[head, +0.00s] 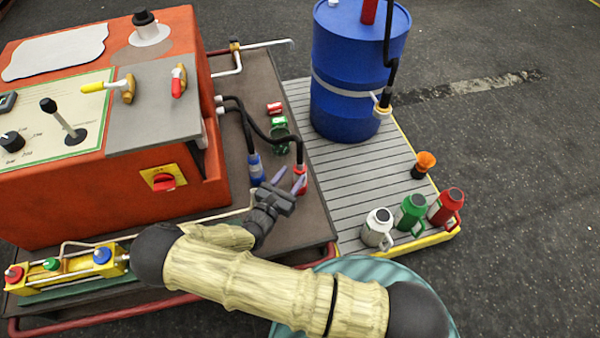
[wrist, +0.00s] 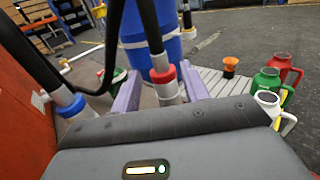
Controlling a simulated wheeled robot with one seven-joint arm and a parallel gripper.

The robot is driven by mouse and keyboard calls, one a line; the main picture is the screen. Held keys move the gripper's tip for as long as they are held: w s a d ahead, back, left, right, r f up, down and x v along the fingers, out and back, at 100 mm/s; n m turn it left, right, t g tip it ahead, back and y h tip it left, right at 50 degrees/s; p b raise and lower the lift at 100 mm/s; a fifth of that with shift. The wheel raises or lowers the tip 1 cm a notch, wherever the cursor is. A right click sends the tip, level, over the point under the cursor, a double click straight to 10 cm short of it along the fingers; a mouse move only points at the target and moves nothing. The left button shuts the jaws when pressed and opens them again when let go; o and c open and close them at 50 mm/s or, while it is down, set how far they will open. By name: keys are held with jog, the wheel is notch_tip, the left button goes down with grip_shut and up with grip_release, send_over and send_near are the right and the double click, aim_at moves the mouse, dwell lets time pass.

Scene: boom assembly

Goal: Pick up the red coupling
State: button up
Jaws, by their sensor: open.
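The red coupling (head: 301,180) is at the end of a black hose, standing on the dark cart top. In the wrist view the red coupling (wrist: 164,76) shows as a red collar above a pale lower part. My gripper (head: 287,181) is open, with its purple fingers just beside it in the head view. In the wrist view my gripper's fingers (wrist: 162,90) stand to either side of the coupling, and I cannot tell if they touch it. A blue coupling (head: 256,168) on another black hose stands to the left, and it also shows in the wrist view (wrist: 70,106).
An orange machine (head: 100,190) stands close on the left. Green and red fittings (head: 279,128) lie behind the couplings. A blue drum (head: 352,75) and white, green and red jugs (head: 412,211) stand on the slatted pallet (head: 340,193). The hoses arch above the cart.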

aim_at(298, 167)
jog(key=b+x, duration=0.1)
jog(key=x, duration=0.5)
jog(key=shift+s+a, duration=0.1)
dwell(0.3)
jog(key=shift+c, duration=1.4)
grip_shut()
